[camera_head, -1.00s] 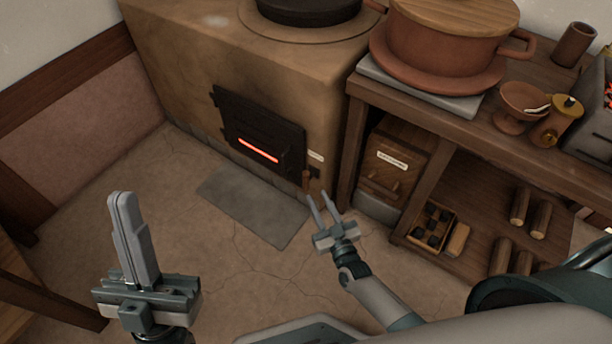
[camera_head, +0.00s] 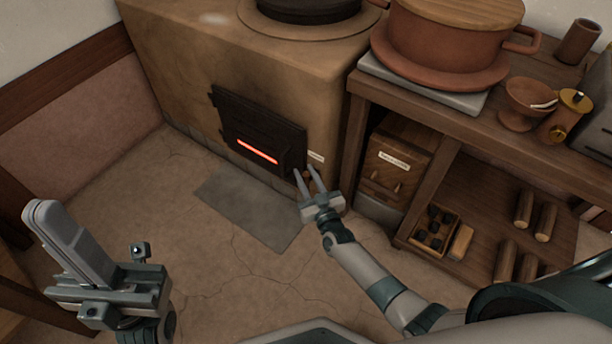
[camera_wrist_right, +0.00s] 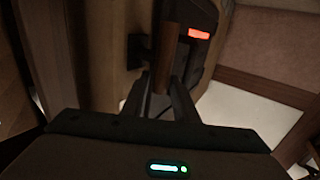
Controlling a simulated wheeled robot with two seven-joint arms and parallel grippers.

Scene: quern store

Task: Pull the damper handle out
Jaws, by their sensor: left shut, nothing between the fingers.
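The damper handle (camera_wrist_right: 167,58) is a brown wooden bar on a dark mount, low on the stove front to the right of the fire door. In the right wrist view it stands upright ahead of my right gripper (camera_wrist_right: 160,92), between the lines of its two fingers. The fingers are apart, and I cannot tell whether they touch it. In the head view my right gripper (camera_head: 306,171) is at the handle and largely hides it. My left gripper (camera_head: 40,212) is shut and empty, at the lower left, far from the stove.
The clay stove (camera_head: 190,75) has a black fire door (camera_head: 262,125) with a glowing slot. A grey slab (camera_head: 245,205) lies on the floor before it. To the right a wooden shelf bench (camera_head: 450,118) holds a pot, a drawer box and logs. Open floor lies between my arms.

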